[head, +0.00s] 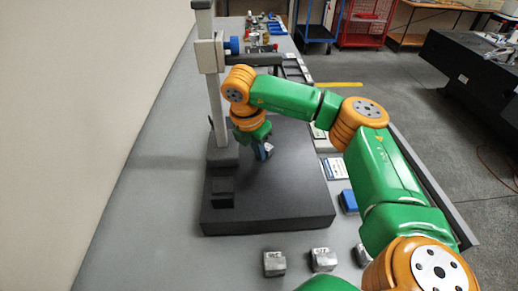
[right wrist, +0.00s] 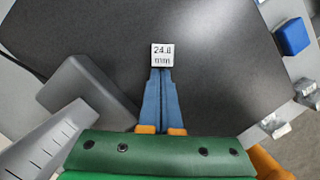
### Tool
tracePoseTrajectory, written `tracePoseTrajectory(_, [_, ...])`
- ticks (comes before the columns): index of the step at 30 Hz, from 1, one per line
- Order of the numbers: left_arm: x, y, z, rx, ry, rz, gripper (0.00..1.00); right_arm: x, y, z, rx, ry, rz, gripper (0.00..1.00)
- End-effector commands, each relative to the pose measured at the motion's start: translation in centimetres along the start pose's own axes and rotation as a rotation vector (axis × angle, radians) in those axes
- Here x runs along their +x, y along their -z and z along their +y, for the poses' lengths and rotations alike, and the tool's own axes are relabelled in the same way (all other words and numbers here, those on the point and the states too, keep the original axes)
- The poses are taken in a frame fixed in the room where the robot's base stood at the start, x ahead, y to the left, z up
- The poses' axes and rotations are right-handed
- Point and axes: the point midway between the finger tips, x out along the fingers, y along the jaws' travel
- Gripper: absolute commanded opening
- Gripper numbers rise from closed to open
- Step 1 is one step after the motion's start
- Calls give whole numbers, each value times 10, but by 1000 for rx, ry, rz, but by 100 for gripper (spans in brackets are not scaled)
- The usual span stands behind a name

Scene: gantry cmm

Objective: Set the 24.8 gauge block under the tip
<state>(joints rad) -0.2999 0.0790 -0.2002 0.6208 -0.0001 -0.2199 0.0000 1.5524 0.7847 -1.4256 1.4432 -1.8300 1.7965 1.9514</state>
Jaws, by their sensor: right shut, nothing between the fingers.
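The 24.8 mm gauge block (right wrist: 162,54) stands on the dark granite plate (head: 280,205), its label facing up in the right wrist view. My right gripper (right wrist: 160,72) is shut and empty, with its blue fingertips right at the block's near edge; I cannot tell whether they touch it. In the head view the right gripper (head: 264,152) is low over the plate beside the stand's column (head: 214,110), and the block is not clearly visible there. The measuring tip is not visible, probably behind my arm. My left gripper is out of view.
Several metal blocks stand in front of the plate, such as one at the left (head: 274,263) and another beside it (head: 322,260). A blue block (head: 348,201) and a label card (head: 334,168) are right of the plate. A small dark block (head: 222,193) sits on the plate's left. The plate's front is clear.

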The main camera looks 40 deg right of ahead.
Motion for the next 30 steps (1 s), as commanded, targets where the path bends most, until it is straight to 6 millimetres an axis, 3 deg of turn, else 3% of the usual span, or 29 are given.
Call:
tracePoseTrajectory(5, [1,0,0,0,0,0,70,1,-2,0,0,0,0,0])
tracePoseTrajectory(11, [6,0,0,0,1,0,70,6,-20,0,2,0,0,0])
tracePoseTrajectory(23, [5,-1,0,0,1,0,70,4,-20,0,-1,0,0,0])
tracePoseTrajectory(26, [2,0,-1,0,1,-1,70,2,-14,1,-4,-1,0,0])
tracePoseTrajectory(29, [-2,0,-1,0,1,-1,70,-3,4,0,-7,-1,0,0])
tracePoseTrajectory(30, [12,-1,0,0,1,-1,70,2,16,1,-8,-5,1,0])
